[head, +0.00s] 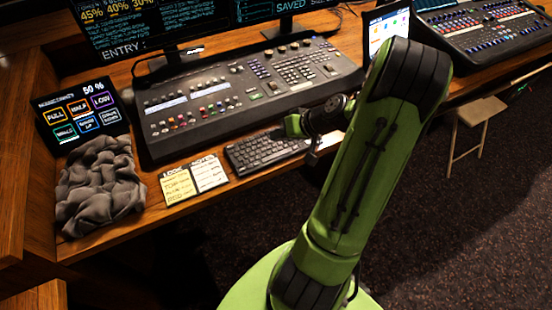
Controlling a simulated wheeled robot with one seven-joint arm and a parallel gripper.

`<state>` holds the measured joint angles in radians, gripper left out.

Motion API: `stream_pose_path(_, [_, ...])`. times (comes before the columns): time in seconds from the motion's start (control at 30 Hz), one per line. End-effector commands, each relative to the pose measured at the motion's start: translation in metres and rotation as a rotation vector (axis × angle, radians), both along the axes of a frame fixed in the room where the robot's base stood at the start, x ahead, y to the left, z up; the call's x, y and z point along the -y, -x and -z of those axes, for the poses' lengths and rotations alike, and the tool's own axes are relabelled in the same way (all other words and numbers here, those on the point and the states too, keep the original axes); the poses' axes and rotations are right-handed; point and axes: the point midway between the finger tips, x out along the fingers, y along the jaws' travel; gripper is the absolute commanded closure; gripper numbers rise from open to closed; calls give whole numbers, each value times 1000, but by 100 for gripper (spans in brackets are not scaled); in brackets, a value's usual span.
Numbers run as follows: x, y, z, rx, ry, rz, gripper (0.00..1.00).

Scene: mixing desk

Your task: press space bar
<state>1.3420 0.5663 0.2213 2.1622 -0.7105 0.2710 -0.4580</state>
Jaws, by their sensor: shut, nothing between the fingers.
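A black keyboard (256,152) lies near the desk's front edge, in front of the large mixing console. Its front row faces me, but the space bar is too small to pick out from the other keys. My gripper (283,132) is at the end of my green arm, over the back right part of the keyboard. It is shut and empty. Its fingertips are small and dark against the keys, so I cannot tell whether they touch any. My wrist hides part of the keyboard's right end.
The console (240,90) stands just behind the keyboard. Two note cards (208,173) lie left of it, then a crumpled grey cloth (98,187) and a button panel (82,113). A lit tablet (385,28) stands at the right. A wooden stool (480,112) is on the carpet.

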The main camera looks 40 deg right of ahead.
Motion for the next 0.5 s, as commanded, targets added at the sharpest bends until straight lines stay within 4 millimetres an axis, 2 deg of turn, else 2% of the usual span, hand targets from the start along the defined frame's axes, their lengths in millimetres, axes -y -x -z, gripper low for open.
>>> stream_pose_path(0.03, [0, 0, 14, 0, -1, 1, 100])
stream_pose_path(0.23, [0, 0, 44, -1, 1, 1, 100])
stream_pose_path(0.33, [0, 0, 51, 0, 0, 0, 100])
stream_pose_path(0.5, [0, 0, 51, 0, 0, 0, 100])
